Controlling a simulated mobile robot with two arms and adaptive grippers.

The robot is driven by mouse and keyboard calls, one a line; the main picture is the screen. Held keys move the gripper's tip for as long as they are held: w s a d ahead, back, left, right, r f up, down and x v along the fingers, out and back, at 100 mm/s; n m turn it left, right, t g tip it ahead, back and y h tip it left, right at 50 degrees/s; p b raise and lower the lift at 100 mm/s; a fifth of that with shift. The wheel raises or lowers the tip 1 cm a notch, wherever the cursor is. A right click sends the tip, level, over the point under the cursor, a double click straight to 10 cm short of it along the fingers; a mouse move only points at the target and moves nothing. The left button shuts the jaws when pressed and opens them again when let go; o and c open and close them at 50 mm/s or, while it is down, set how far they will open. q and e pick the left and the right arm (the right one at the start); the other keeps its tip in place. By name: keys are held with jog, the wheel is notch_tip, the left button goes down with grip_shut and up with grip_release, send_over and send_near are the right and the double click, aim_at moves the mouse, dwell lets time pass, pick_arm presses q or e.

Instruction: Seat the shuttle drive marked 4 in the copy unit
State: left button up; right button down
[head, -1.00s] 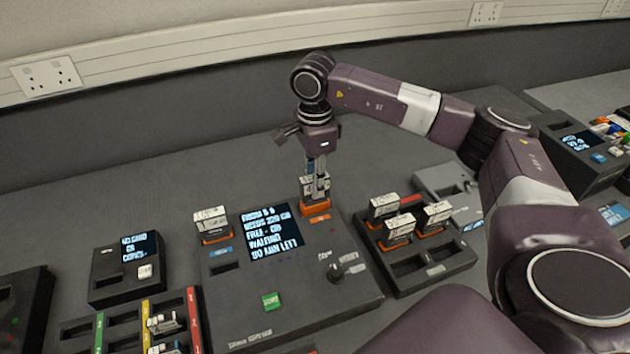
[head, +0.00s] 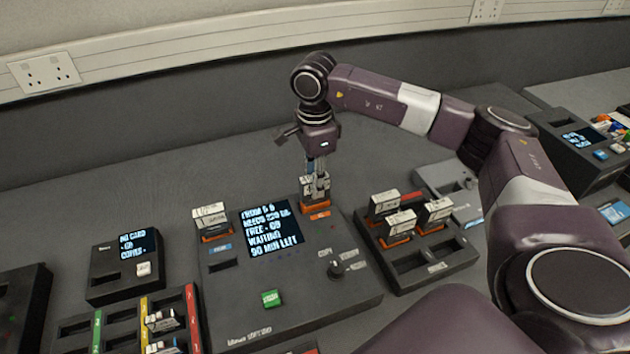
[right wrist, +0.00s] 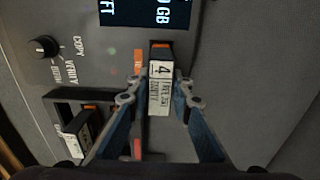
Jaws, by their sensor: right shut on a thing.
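The copy unit (head: 300,315) is a dark grey console with a lit screen (head: 271,228), a green button (head: 271,298) and a knob (head: 336,269). My right gripper (head: 316,180) points down at its back right corner and is shut on the shuttle drive marked 4 (right wrist: 160,90), which has a white label and an orange base. The drive's orange base (head: 314,208) is at the slot by the orange tag; whether it is fully down I cannot tell. My left gripper is not in view.
A dark tray (head: 435,268) with several orange-based drives stands right of the copy unit. A small box with a screen (head: 125,266) and a rack with coloured strips (head: 190,310) are on the left. The bench behind the unit is clear.

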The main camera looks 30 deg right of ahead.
jog(key=shift+f+b, duration=0.3)
jog(key=shift+f, duration=0.15)
jog(key=c, duration=1.3)
grip_release()
jog(key=shift+r, duration=0.1)
jog(key=shift+r+p, duration=2.45)
jog(key=shift+r, duration=1.25)
